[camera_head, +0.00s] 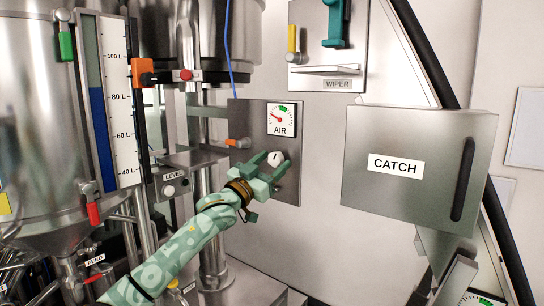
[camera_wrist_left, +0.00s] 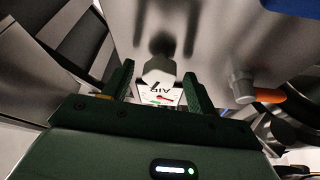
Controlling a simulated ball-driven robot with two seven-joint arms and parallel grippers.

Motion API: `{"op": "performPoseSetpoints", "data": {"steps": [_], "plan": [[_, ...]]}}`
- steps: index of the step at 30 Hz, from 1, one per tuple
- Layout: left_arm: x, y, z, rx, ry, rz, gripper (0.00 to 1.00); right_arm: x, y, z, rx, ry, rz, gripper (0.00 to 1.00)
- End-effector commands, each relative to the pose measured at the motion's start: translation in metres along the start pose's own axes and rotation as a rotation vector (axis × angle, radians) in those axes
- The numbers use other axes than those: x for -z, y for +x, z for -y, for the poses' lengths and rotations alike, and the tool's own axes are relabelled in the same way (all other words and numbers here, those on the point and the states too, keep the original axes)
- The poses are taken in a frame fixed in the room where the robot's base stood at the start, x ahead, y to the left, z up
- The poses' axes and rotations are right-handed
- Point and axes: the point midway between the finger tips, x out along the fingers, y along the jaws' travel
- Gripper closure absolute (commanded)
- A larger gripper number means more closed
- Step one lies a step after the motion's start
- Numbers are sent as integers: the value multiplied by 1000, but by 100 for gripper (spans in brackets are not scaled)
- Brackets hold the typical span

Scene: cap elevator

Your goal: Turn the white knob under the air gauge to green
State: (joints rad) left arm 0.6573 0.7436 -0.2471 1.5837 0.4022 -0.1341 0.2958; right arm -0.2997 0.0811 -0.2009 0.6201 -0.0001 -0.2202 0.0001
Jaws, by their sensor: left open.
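The air gauge (camera_head: 281,119) is a white square dial labelled AIR on a grey metal panel. Its red needle points to the upper left, away from the green arc at the top. The white knob (camera_head: 276,158) is just below it. My left gripper (camera_head: 269,167) is open at the knob, with a finger on either side. In the left wrist view, the knob (camera_wrist_left: 159,69) shows between the two spread dark fingers (camera_wrist_left: 158,80), and the gauge (camera_wrist_left: 160,95) appears upside down. I cannot tell whether the fingers touch the knob. My right gripper is not in view.
An orange-tipped lever (camera_head: 238,143) is left of the gauge on the same panel. A LEVEL box (camera_head: 174,176) stands further left beside pipes and a tank. The CATCH box (camera_head: 418,165) protrudes at the right. The WIPER panel (camera_head: 329,50) is above.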

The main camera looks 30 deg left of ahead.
Motion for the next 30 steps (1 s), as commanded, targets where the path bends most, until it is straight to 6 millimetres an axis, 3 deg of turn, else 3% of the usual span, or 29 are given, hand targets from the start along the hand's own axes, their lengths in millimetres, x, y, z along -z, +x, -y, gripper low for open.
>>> {"op": "performPoseSetpoints", "data": {"steps": [10,15,30], "plan": [[-1,5,0,0,1,0,42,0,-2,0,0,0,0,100],[0,5,0,0,1,0,87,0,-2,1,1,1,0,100],[1,5,2,-40,102,2,87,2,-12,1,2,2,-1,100]]}}
